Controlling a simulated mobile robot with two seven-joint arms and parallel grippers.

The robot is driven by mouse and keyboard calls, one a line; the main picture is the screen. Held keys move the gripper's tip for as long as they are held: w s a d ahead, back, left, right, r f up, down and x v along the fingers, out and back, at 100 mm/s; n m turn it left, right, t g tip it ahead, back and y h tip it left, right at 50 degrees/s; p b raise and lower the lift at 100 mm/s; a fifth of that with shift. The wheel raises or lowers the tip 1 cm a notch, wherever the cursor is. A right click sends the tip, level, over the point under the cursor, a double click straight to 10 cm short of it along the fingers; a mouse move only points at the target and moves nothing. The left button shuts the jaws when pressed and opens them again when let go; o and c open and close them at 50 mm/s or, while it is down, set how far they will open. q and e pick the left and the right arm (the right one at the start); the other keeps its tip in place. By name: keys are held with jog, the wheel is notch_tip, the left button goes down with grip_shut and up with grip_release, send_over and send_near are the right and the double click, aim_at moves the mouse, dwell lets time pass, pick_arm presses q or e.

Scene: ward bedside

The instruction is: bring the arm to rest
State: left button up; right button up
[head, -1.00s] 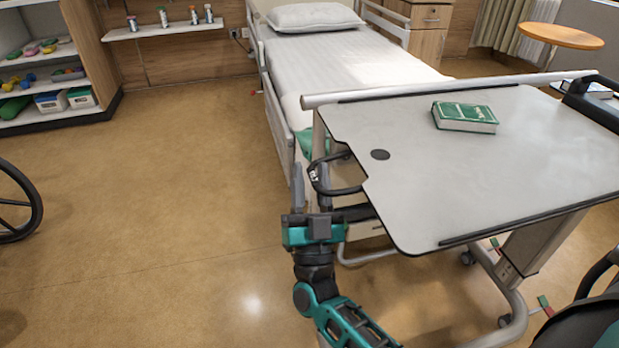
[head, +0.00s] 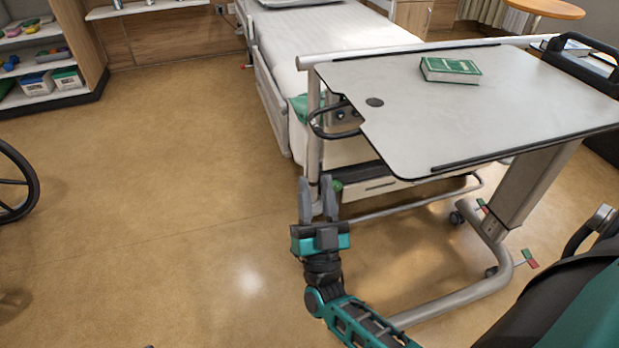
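My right gripper (head: 317,186) is in the lower middle of the head view, its arm coming in from the lower right. Its two grey fingers stand apart, pointing away from me, with nothing seen between them. It shows against the floor, left of and below the near left corner of the overbed table (head: 430,130) in the picture. A gap of floor shows between gripper and tabletop. My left gripper is not in view.
A green book (head: 450,69) lies on the overbed table. The table's base frame (head: 460,302) stands right of my arm. The bed (head: 330,40) is behind. A wheel (head: 30,185) is at the left edge. The floor (head: 160,190) between is clear.

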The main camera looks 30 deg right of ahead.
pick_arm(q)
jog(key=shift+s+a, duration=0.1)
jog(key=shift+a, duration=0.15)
pick_arm(e)
jog(key=shift+s+a+f, duration=0.15)
jog(key=shift+s+f, duration=0.2)
